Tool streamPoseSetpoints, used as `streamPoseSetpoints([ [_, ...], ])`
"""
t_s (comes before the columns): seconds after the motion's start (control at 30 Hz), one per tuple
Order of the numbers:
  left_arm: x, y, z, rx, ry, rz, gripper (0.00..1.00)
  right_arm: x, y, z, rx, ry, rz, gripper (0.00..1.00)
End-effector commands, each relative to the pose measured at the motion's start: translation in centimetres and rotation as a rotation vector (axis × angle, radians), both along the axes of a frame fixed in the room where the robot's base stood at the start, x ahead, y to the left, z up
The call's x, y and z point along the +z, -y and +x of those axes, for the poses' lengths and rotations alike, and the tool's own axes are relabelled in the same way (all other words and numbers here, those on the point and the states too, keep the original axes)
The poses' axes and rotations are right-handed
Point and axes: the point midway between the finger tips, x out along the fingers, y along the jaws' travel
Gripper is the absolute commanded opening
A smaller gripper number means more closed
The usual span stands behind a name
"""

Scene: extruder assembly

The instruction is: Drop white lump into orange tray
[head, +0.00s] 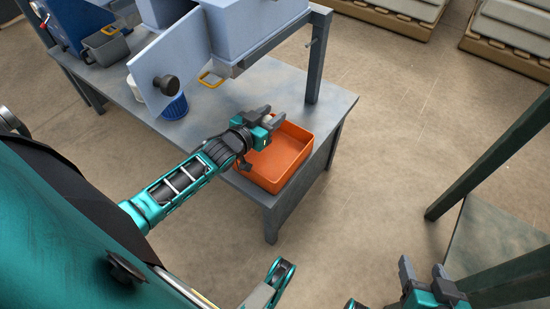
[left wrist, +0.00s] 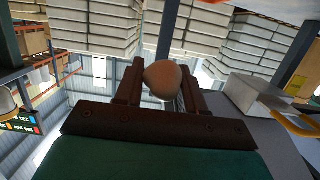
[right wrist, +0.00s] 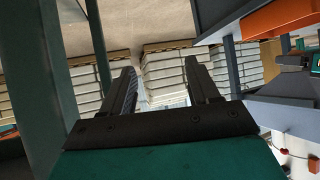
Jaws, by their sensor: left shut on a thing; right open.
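The white lump (left wrist: 163,80) is held between the two fingers of my left gripper (left wrist: 160,88), which is shut on it. In the head view my left gripper (head: 270,118) is above the back left part of the orange tray (head: 292,172), with the lump (head: 267,119) just visible between the fingers. The tray is open-topped and sits near the right front corner of the grey table. Its back left corner is hidden by the gripper. My right gripper (head: 422,272) is open and empty, low at the right, away from the table; its spread fingers show in the right wrist view (right wrist: 165,95).
The grey table (head: 335,104) holds a pale blue machine with an open door panel (head: 172,62), a blue ribbed cup (head: 174,106), a yellow handle (head: 210,79) and a grey bin (head: 105,46). A table leg frame (head: 317,60) rises behind the tray. A dark green frame (head: 490,150) stands near my right gripper.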

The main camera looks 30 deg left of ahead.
Motion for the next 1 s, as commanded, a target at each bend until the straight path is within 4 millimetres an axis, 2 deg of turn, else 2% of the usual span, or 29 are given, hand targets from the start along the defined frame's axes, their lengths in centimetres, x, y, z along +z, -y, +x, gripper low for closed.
streamPoseSetpoints([
  [0.03,-1.2,0.0,0.0,0.000,0.000,0.000,0.10,-0.9,-0.1,0.0,0.003,-0.005,0.002,0.60],
  [0.13,-1.8,0.0,0.0,0.000,0.000,0.000,0.10,-0.8,-0.4,0.2,0.008,-0.001,0.006,0.60],
  [0.47,-1.8,0.0,0.0,0.000,0.000,0.000,0.10,0.2,-0.9,0.6,0.009,0.013,0.019,0.60],
  [0.5,-1.8,0.0,0.0,0.000,0.000,0.000,0.43,0.2,-0.9,0.6,0.010,0.013,0.020,0.60],
  [0.77,-1.8,0.0,0.0,0.000,0.000,0.001,0.68,0.0,-0.9,0.6,0.011,0.011,0.019,0.60],
  [1.0,-1.8,0.0,0.0,0.000,-0.001,0.001,0.69,0.0,-0.9,0.6,0.011,0.011,0.019,0.60],
])
